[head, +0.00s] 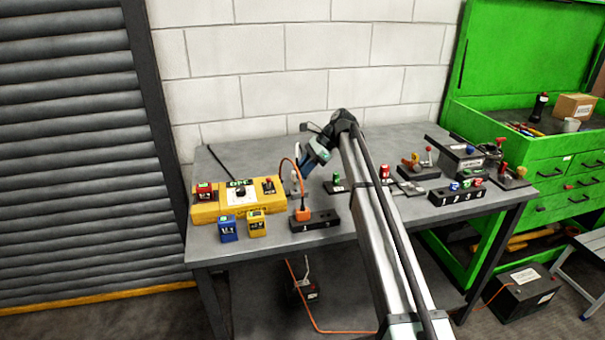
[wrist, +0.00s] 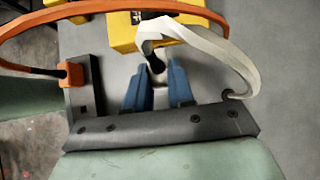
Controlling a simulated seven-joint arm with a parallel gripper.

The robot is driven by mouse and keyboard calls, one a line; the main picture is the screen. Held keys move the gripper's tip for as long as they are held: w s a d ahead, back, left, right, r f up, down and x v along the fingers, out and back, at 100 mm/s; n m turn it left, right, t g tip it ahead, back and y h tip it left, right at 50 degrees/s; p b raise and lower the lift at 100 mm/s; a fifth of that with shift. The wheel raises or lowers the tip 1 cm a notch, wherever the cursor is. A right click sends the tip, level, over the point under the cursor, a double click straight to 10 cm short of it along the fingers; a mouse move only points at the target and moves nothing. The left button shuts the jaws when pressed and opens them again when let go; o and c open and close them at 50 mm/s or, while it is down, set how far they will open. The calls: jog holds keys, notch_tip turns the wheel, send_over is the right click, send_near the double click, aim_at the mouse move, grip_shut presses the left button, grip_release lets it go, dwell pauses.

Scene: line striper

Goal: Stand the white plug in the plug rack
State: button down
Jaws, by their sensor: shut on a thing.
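My gripper (head: 306,167) hangs over the table beside the rack. Its blue fingers also show in the wrist view (wrist: 158,82), shut on the white plug (wrist: 156,60). Only a small part of the plug shows between the fingertips, with a dark piece by it. In the head view the plug (head: 294,178) is small, next to the fingers, and clear of the rack. Its white cable (wrist: 238,58) loops up and round to the right. The plug rack (head: 326,217) is a dark block near the front edge, and shows at left in the wrist view (wrist: 93,92).
An orange plug (head: 302,214) with an orange cable stands in the rack's left end. A yellow control box (head: 222,207) lies to the left, with blue (head: 228,229) and yellow (head: 256,223) small boxes before it. Clamps and a numbered block (head: 457,194) lie right.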

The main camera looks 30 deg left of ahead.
jog(key=shift+r, duration=0.3)
jog(key=s+d+r, duration=0.2)
jog(key=s+d, duration=0.2)
jog(key=d, duration=0.3)
jog(key=s+d+r, duration=0.2)
jog(key=s+d, duration=0.1)
jog(key=d, duration=0.4)
jog(key=shift+s+f, duration=0.1)
jog(key=shift+f, duration=2.75)
jog(key=shift+f, duration=1.4)
jog(key=c, duration=0.9)
grip_release()
jog(key=shift+o, duration=0.3)
